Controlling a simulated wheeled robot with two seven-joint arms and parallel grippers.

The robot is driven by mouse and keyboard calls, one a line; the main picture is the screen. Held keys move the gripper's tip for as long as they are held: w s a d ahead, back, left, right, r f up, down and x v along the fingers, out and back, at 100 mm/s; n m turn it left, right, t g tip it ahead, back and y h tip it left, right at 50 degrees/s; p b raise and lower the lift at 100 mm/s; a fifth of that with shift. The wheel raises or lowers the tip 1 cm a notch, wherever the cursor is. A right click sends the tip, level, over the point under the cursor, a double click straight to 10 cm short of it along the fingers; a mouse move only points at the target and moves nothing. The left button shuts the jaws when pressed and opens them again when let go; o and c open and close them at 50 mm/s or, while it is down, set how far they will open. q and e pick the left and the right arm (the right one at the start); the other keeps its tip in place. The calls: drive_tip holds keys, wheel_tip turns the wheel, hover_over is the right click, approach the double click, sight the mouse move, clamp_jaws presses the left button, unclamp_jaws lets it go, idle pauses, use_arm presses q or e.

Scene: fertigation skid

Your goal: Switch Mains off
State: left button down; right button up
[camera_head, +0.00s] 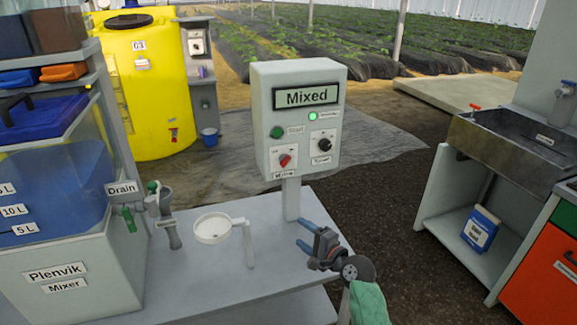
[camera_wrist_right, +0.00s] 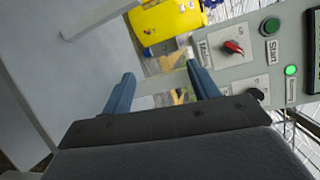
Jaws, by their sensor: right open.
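The grey control box (camera_head: 300,75) stands on a post at the table's back edge, its display reading "Mixed". The red rotary knob (camera_head: 285,160) is at its lower left, above a small label that appears to read "Mains". The knob also shows in the right wrist view (camera_wrist_right: 233,46); its exact setting is too small to tell. A green lamp (camera_head: 313,116) on the box is lit. My right gripper (camera_head: 306,235) is open and empty, below and slightly right of the box, apart from the knob. Its blue fingers (camera_wrist_right: 160,72) show in the wrist view. My left gripper is out of view.
A green Start button (camera_head: 277,132) and a black knob (camera_head: 324,144) sit near the red knob. A sink (camera_head: 510,140) is at the right.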

sight(287, 163)
drive_tip(key=w+a+r+m+t, duration=0.1)
drive_tip(key=w+r+m, duration=0.1)
drive_tip(key=w+r, duration=0.2)
drive_tip(key=w+a+r+m+t, duration=0.1)
drive_tip(key=w+r+m+t, duration=0.1)
drive_tip(key=w, duration=0.4)
drive_tip(key=w+a+r+m+t+y, duration=0.1)
drive_tip(key=w+a+r+m, duration=0.1)
drive_tip(key=w+r, duration=0.4)
drive_tip(key=shift+w+r+m+p, duration=0.1)
drive_tip(key=shift+r+m+p, duration=0.4)
drive_tip(key=shift+m, duration=0.4)
drive_tip(key=shift+w+a+r, duration=0.15)
drive_tip(key=shift+w+a, duration=0.1)
drive_tip(key=shift+w, duration=0.1)
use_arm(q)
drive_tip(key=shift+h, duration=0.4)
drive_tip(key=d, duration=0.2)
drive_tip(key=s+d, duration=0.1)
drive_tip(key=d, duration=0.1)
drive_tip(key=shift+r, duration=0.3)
use_arm(e)
drive_tip(key=c, duration=1)
